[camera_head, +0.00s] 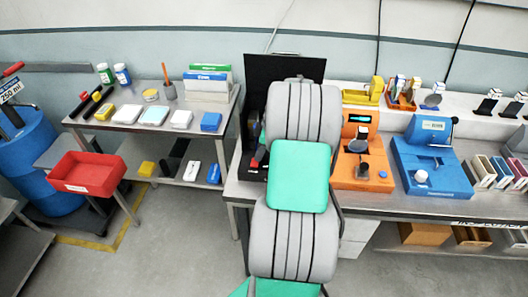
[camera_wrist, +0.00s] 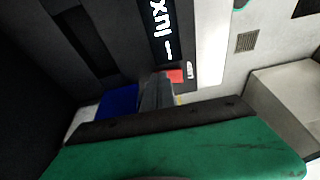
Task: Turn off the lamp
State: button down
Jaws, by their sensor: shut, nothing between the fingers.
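I cannot pick out a lamp in either view; it may be hidden behind my arm, which fills the middle of the head view. My gripper (camera_wrist: 156,92) shows in the wrist view, its dark fingers together and empty beyond its green and black body. It points into a dark area beside a black panel with white lettering (camera_wrist: 160,30). In the head view the gripper is hidden behind my arm. An open black case (camera_head: 262,68) stands on the bench there, its lower part mostly covered by the arm.
Near the fingers are a small red item (camera_wrist: 175,76), a blue surface (camera_wrist: 118,99) and a small white item (camera_wrist: 190,71). Orange (camera_head: 360,165) and blue (camera_head: 432,170) devices stand right of my arm. A metal table (camera_head: 140,138) with several boxes stands left.

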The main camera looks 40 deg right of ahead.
jog(key=shift+a, duration=0.4)
jog(key=shift+s+a+r, duration=0.15)
jog(key=shift+s+a, duration=0.3)
jog(key=shift+r, duration=0.1)
jog(key=shift+r, duration=0.4)
jog(key=r+p, duration=0.1)
jog(key=r, duration=0.1)
jog(key=r+p, duration=0.1)
jog(key=shift+w+d+r+p, duration=0.2)
jog(key=shift+r+p, duration=0.1)
jog(key=shift+r, duration=0.05)
jog(key=w+d+b+v, duration=0.1)
jog(key=v, duration=0.8)
jog(key=shift+d, duration=0.35)
